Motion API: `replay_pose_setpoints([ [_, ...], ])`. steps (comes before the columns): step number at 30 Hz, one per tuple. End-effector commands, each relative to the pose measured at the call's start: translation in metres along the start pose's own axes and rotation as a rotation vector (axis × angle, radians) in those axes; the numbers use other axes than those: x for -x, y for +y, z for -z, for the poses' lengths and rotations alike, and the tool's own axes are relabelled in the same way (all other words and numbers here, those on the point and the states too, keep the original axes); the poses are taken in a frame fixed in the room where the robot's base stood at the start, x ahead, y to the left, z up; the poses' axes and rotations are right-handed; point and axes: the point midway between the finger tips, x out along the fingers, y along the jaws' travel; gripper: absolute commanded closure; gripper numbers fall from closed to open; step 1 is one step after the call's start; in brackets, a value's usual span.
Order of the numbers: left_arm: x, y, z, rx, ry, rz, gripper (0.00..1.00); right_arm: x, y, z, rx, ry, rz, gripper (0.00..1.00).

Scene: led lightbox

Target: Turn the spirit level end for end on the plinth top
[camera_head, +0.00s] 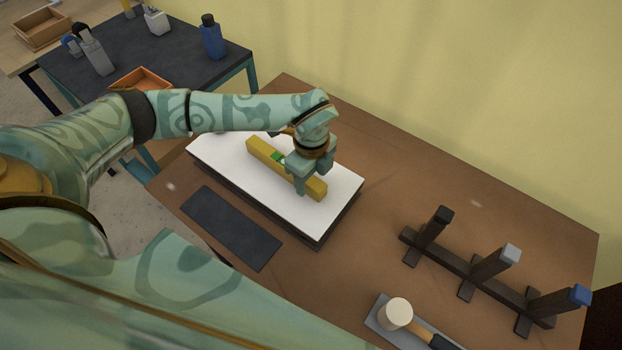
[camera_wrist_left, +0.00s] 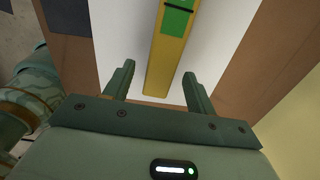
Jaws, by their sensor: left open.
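The spirit level (camera_head: 263,151) is a long yellow bar with a green vial section, lying flat on the white plinth top (camera_head: 220,157). My left gripper (camera_head: 312,186) is open above the level, nearer its right end, with one finger on each side of the bar. In the left wrist view the yellow level (camera_wrist_left: 166,60) runs between the two open fingers (camera_wrist_left: 157,82), clear of both. Whether the fingers reach down to the plinth top cannot be told. My right gripper does not show.
A dark flat mat (camera_head: 230,228) lies in front of the plinth. A dark rack with upright posts (camera_head: 470,268) and a mallet (camera_head: 397,313) on a grey tray are at the right. A dark table (camera_head: 120,62) with bottles and an orange tray (camera_head: 141,79) stands at the back left.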

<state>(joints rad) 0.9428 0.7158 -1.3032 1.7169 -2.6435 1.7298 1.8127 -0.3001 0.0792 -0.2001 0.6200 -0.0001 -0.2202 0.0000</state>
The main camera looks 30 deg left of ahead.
Motion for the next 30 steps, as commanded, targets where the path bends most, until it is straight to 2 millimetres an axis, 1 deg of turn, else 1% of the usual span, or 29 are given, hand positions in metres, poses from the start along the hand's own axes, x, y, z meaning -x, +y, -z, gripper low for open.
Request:
replay_pose_setpoints([
  [1,0.017,-0.002,-0.001,0.000,-0.001,0.007,0.44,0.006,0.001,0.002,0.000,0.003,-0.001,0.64],
  [6,0.066,-0.001,-0.001,0.000,-0.001,0.008,0.44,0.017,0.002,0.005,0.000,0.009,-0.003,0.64],
  [9,0.091,-0.001,-0.001,0.000,-0.001,0.007,0.44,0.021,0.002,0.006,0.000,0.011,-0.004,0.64],
  [12,0.112,-0.001,0.000,-0.001,0.000,0.005,0.44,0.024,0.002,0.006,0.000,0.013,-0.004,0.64],
  [15,0.126,-0.001,0.000,0.000,-0.001,0.004,0.44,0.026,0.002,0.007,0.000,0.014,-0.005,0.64],
  [18,0.135,-0.001,0.000,0.001,0.000,0.002,0.44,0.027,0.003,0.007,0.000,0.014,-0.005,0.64],
  [21,0.138,0.000,0.000,0.001,0.000,0.001,0.44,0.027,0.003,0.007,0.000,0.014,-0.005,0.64],
  [30,0.138,0.000,0.000,0.001,0.000,0.000,0.44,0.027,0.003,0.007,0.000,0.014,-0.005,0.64],
])
